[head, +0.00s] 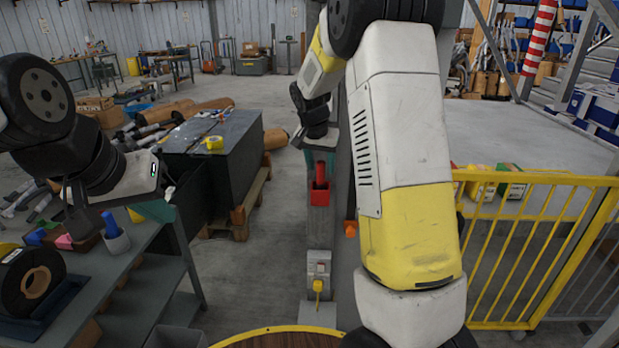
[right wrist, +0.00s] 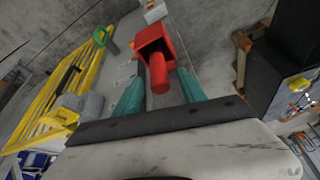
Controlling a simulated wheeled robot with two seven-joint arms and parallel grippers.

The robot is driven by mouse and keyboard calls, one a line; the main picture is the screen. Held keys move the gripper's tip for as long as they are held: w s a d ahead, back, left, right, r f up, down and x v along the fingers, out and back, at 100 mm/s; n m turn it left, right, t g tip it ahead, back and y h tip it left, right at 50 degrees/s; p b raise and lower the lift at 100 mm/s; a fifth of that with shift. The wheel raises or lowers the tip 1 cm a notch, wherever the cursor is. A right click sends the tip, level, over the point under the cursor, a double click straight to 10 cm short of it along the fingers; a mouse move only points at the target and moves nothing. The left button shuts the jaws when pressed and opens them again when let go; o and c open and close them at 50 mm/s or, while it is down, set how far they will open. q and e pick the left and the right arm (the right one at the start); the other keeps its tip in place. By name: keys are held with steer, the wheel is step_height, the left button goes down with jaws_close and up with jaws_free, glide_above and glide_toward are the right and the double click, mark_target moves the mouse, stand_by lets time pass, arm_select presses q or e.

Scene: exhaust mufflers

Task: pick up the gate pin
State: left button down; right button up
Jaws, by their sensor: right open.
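The gate pin appears to be the red cylinder (head: 320,173) standing in a red holder (head: 319,197) on a grey post. In the right wrist view the pin (right wrist: 159,76) points toward the camera from the red holder (right wrist: 153,40). My right gripper (right wrist: 160,80) is open, its teal fingers on either side of the pin with gaps showing. In the head view my right gripper (head: 321,155) is just above the holder, partly hidden by its own wrist. My left gripper (head: 158,208) hangs over the workbench at left; its finger gap is not clear.
A yellow gate (head: 540,245) stands at right. The workbench (head: 150,262) at left holds a black roll (head: 17,290) and small bins. A dark cabinet (head: 228,150) on a pallet stands left of the post. Open floor (head: 255,285) lies between bench and post.

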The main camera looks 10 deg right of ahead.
jaws_close()
stand_by(1.3)
